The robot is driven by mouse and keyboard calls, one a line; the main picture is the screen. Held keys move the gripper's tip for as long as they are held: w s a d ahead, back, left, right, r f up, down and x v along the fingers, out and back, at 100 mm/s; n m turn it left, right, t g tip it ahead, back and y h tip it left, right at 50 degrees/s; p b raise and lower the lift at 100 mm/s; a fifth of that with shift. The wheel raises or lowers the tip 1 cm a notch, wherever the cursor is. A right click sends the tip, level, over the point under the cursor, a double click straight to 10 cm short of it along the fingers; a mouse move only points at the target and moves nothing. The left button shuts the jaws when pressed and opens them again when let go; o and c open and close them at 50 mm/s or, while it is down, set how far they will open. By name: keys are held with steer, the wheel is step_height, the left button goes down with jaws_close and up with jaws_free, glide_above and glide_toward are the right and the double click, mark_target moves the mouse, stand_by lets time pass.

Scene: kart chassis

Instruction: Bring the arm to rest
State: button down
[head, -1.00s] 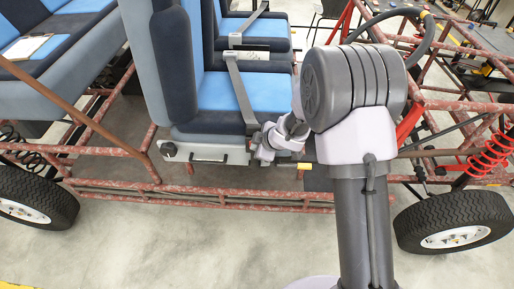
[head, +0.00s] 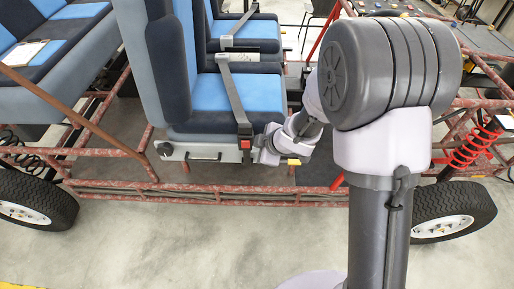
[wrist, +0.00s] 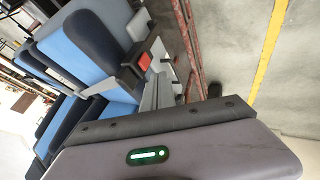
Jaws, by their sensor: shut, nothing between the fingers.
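My arm rises at the right of the head view, its large grey elbow joint over the chassis. Its wrist end (head: 272,146) is beside the blue front seat (head: 226,94), close to a seat belt buckle (head: 244,142) with a red button. In the wrist view my gripper (wrist: 155,122) fills the bottom as a grey housing with a dark edge and a green light. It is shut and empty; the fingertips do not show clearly. The buckle (wrist: 144,62) also shows just above it. I cannot tell whether they touch.
The red tube chassis (head: 240,198) runs around the seats. A clipboard (head: 24,52) lies on the left seat. Wheels (head: 30,200) stand at both sides, with a red coil spring (head: 472,146) at the right. The floor (head: 200,250) in front is clear.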

steer(key=s+d+r+m+t+h+b, duration=0.25)
steer(key=d+r+m+h, duration=0.25)
steer(key=d+r+m, duration=0.6)
steer(key=s+d+r+m+g+b, duration=0.1)
steer(key=s+d+r+m, duration=0.15)
steer(key=s, duration=0.55)
steer(key=s+d+r+m+g+b, duration=0.1)
steer(key=s+r+m, duration=0.3)
steer(key=s, duration=0.3)
steer(key=s+a+m+y, duration=0.2)
steer(key=s+a, duration=0.3)
steer(key=s, duration=0.4)
steer(key=shift+a+m+g+y, duration=0.2)
steer(key=shift+m+g+y, duration=0.15)
steer(key=shift+m, duration=0.3)
steer(key=shift+s, duration=0.1)
